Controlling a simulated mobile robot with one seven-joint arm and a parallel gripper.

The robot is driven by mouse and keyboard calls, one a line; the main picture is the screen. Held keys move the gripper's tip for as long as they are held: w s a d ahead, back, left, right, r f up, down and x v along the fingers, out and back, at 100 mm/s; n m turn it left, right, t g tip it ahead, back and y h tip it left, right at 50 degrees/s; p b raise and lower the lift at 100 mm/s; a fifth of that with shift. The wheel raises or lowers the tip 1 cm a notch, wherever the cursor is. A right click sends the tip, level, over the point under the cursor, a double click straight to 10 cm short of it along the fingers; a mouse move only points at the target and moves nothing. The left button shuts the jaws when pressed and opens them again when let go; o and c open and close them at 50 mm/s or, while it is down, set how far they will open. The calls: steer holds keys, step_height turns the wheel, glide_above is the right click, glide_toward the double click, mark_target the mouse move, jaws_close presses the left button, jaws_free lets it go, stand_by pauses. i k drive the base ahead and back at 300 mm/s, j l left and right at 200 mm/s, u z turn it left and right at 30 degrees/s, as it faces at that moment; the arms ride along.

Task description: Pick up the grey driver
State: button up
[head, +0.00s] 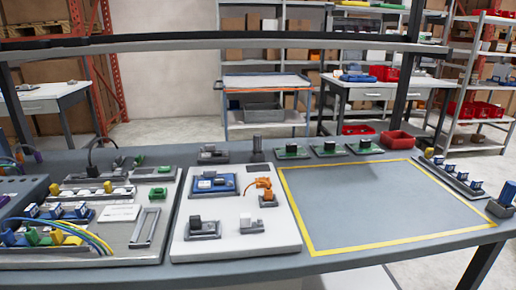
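No item here is clearly a driver, and I cannot tell which grey thing is the grey driver. Candidates are a dark grey upright block (257,147) at the back edge of the white board, a grey piece in a tray (212,154) left of it, a grey block in a tray (201,228) at the board's front left, and a small grey piece (247,221) at its front right. My gripper is not in view.
The white board (282,240) also holds a blue tray (210,186) and an orange tool (264,187). Left is a board with cables and blocks. A yellow-framed area (385,205) is empty. A red bin (397,140) stands behind it. A bar crosses above the bench.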

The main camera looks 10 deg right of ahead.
mark_target(257, 138)
steer(key=i+l+z, duration=0.2)
steer(key=l+z, duration=0.2)
steer(key=l, duration=0.15)
steer(key=i+j, duration=0.15)
steer(key=i, duration=0.3)
steer(key=i+j, duration=0.15)
steer(key=i, duration=0.3)
